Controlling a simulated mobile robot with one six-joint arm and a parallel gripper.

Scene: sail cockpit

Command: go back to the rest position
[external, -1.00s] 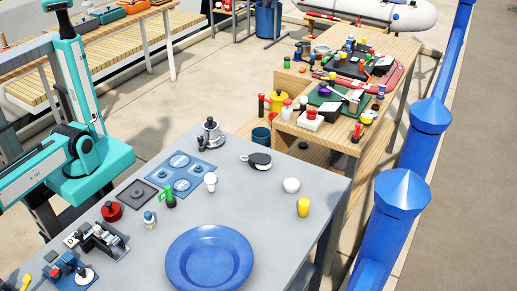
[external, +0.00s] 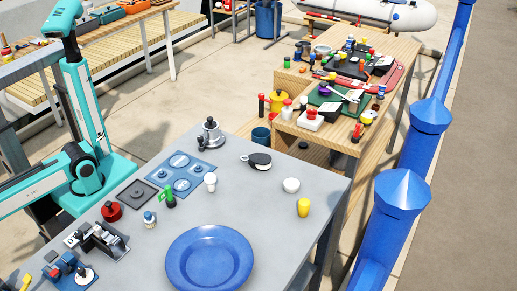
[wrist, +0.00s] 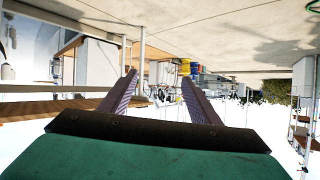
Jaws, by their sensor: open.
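My gripper (wrist: 160,95) shows in the wrist view with its two dark fingers spread apart. It is open and nothing is between the fingers. The wrist view looks out, upside down, over a far background, with no tabletop thing near the fingers. In the external view my teal arm stands raised at the left edge, beside the grey table (external: 135,235). The gripper itself is not seen clearly there.
A wooden bench (external: 185,22) stands behind. Blue posts (external: 395,230) line the right.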

